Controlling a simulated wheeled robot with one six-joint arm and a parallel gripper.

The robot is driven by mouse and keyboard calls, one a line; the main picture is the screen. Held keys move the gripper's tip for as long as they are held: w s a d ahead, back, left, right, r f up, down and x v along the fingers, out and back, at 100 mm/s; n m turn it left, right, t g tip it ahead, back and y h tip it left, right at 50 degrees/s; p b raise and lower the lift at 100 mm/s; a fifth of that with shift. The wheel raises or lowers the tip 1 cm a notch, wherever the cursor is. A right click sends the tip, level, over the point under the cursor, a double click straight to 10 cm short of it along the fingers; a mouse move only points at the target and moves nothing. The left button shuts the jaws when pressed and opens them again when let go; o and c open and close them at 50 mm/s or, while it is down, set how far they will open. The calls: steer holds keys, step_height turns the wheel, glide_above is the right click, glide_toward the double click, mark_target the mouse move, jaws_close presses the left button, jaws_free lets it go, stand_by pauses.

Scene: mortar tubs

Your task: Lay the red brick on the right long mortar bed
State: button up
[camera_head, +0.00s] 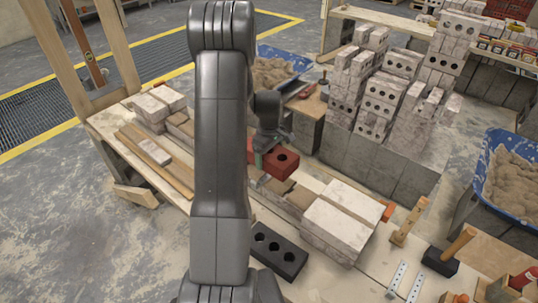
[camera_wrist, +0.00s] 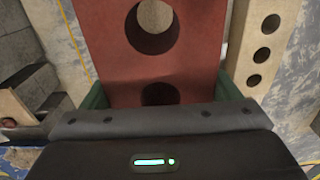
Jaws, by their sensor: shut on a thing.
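The red brick (camera_head: 284,168), with round holes through it, is in my gripper (camera_head: 262,158) above the wooden work table (camera_head: 320,285) in the head view. In the wrist view the red brick (camera_wrist: 195,60) fills the middle, between the green fingers of my gripper (camera_wrist: 160,96), which is shut on it. Below and right of the brick, brown mortar patches (camera_head: 300,197) show on the pale masonry. I cannot clearly tell the separate mortar beds apart. My arm hides part of the table to the left.
Large pale blocks (camera_head: 335,232) and a black brick with holes (camera_head: 278,251) lie at the table's front. Stacks of pale bricks (camera_head: 385,95) stand behind. A mallet (camera_head: 449,255) lies to the right. Blue mortar tubs stand at the back (camera_head: 297,65) and right (camera_head: 510,212).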

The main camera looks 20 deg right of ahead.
steer(key=shift+f+b, duration=1.45)
steer(key=shift+f, duration=1.3)
steer(key=shift+f, duration=0.35)
steer(key=o, duration=1.9)
steer(key=shift+s+f+b, duration=0.1)
steer(key=shift+b, duration=0.2)
step_height(320, 180, up, 14)
steer(key=shift+r, duration=0.1)
step_height(320, 180, down, 14)
steer(key=shift+r, duration=0.1)
